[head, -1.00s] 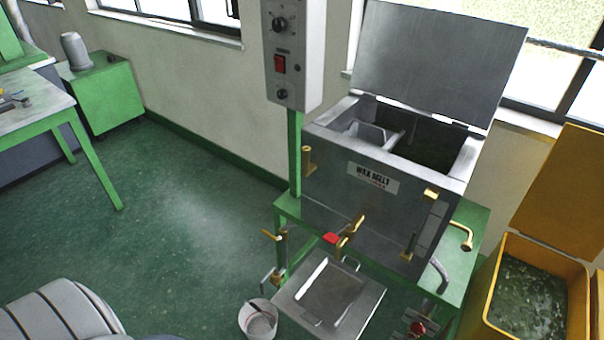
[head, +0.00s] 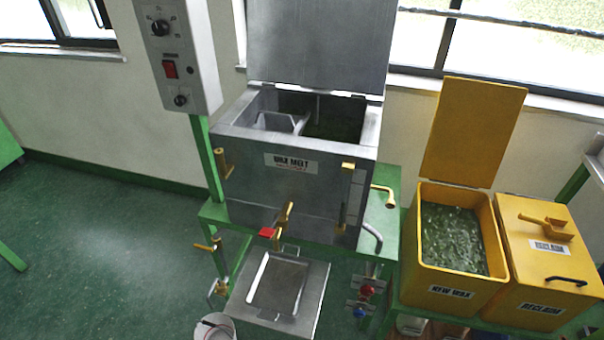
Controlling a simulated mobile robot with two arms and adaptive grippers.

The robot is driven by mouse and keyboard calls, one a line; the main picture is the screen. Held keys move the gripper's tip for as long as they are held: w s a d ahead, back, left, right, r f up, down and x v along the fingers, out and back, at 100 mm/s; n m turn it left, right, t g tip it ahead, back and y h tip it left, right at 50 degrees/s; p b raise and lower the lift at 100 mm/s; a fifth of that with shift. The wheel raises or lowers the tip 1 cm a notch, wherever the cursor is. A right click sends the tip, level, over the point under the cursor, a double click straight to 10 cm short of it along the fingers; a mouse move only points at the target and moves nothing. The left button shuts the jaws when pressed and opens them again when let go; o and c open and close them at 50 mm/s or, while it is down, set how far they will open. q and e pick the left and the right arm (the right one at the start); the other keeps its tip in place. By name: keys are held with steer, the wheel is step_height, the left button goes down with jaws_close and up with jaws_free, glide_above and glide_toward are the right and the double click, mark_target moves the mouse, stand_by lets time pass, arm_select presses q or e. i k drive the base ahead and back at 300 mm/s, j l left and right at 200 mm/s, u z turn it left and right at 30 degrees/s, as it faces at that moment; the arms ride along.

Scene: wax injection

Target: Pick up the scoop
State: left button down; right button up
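A yellow scoop (head: 546,221) lies on top of the closed lid of the yellow bin labelled RECLAIM (head: 548,262), at the right of the head view. Its handle points left. Neither of my grippers is in view, so how they stand cannot be seen.
The open NEW WAX bin (head: 490,277), full of greenish pieces, stands left of the reclaim bin with its lid raised. The open WAX MELT tank (head: 300,190) stands on a green stand in the middle. A tray (head: 279,284) and a bucket (head: 222,322) are below. The floor at left is clear.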

mark_target(545, 224)
steer(key=z, duration=1.7)
